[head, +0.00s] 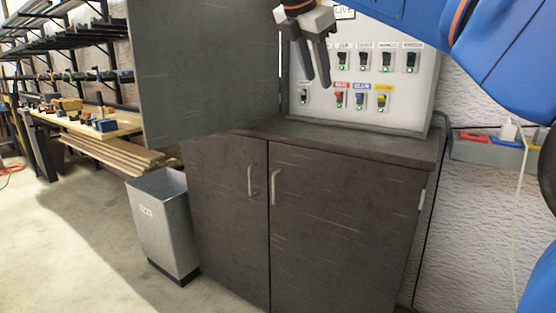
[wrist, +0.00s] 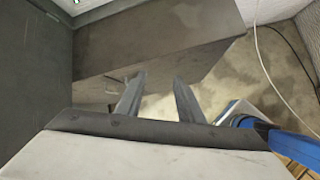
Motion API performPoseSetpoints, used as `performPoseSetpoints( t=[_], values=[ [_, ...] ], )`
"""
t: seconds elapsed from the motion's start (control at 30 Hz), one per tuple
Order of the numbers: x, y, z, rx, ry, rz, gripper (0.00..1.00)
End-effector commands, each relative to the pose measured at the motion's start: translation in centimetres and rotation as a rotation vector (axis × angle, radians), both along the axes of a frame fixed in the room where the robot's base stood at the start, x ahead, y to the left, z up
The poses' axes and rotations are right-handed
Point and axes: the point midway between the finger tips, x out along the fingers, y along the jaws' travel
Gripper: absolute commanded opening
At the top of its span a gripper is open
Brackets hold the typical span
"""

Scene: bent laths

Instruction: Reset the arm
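My gripper (head: 317,82) hangs fingers-down at the top middle of the head view, in front of the white switch panel (head: 352,75). Its two fingers are apart with nothing between them. The wrist view also shows my gripper (wrist: 159,77) with a clear gap between the fingers. My blue arm comes in from the upper right and hides part of the panel's right side. The panel carries rows of dark switches with green lights, and red, blue and yellow ones below. A "LIVE" label shows at its top, partly cut off.
A grey door (head: 205,70) stands open left of the panel. The dark cabinet (head: 225,210) below has both doors shut. A grey bin (head: 163,225) stands at its left. Laths (head: 115,152) lie beyond. Floor at lower left is clear.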

Motion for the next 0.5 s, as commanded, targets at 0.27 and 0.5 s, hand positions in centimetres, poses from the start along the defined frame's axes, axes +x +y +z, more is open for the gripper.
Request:
performPoseSetpoints(
  t=[0.27, 0.5],
  values=[
    [-4.0, -8.0, -7.3, 0.252, -0.060, -0.337, 0.34],
    [-9.1, -13.3, -15.1, 0.484, -0.110, -0.668, 0.34]
  ],
)
